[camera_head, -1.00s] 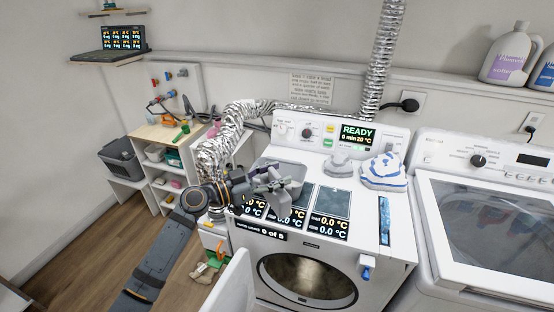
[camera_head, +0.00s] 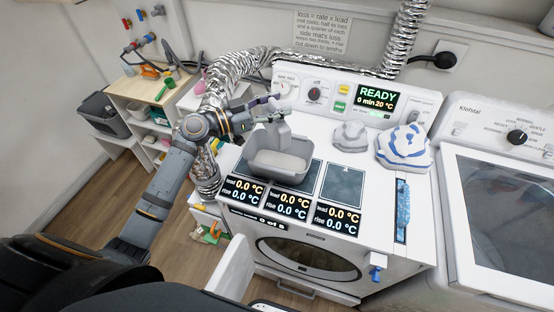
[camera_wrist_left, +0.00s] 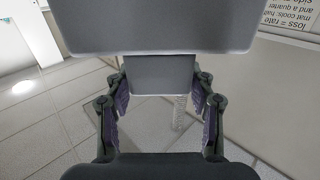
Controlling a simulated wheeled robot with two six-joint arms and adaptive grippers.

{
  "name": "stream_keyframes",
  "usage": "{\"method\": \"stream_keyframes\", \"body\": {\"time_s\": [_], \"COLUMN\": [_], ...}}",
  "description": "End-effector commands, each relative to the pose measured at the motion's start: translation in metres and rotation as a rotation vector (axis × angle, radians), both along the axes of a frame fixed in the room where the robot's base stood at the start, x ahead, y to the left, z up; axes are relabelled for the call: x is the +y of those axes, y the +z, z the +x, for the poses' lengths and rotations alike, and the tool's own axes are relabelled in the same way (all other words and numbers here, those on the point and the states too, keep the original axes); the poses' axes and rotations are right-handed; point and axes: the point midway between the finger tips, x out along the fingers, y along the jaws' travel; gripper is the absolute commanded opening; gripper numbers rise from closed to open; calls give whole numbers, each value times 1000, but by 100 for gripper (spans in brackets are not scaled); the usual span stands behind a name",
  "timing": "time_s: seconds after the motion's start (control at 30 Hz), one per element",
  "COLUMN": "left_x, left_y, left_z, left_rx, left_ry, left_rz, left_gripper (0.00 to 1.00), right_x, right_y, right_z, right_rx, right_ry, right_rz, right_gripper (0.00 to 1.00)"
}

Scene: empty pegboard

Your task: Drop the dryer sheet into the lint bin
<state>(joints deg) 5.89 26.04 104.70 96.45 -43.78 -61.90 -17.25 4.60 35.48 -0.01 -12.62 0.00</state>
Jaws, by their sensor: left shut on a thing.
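My left gripper (camera_head: 268,106) is above the back of the dryer's top. It is shut on the upright pale tab (camera_head: 276,131) of a grey open tub (camera_head: 283,165). The tab also shows between the fingers in the left wrist view (camera_wrist_left: 160,75), with the tub's wall behind it. The tub is over the dark mats; I cannot tell whether it touches them. I cannot make out a dryer sheet, nor tell which container is the lint bin. My right gripper is not in view.
A grey cloth (camera_head: 350,136) and a blue-striped white cloth (camera_head: 404,148) lie on the dryer (camera_head: 385,190). The right-hand mat (camera_head: 343,185) is bare. A silver duct (camera_head: 222,85) runs behind my arm. A dark grey bin (camera_head: 103,116) stands at the left.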

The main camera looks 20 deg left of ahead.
Motion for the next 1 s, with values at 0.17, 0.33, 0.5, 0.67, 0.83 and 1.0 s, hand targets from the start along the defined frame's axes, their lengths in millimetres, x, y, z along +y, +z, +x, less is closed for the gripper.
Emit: {"method": "stream_keyframes", "body": {"time_s": [0.17,0.33,0.5,0.67,0.83,1.0], "left_x": [0,0,0,0,0,0], "left_y": [-27,-36,-36,-36,-36,-36], "left_z": [0,0,0,0,0,0], "left_rx": [2,1,0,0,0,1], "left_ry": [1,0,0,0,0,0], "left_rz": [-1,-1,0,0,0,1], "left_gripper": [42,42,42,61,81,81], "right_x": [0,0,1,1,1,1], "right_y": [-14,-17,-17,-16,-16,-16], "right_z": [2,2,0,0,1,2], "right_rx": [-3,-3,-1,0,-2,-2], "right_ry": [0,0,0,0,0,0], "right_rz": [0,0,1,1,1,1], "right_gripper": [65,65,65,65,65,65]}}
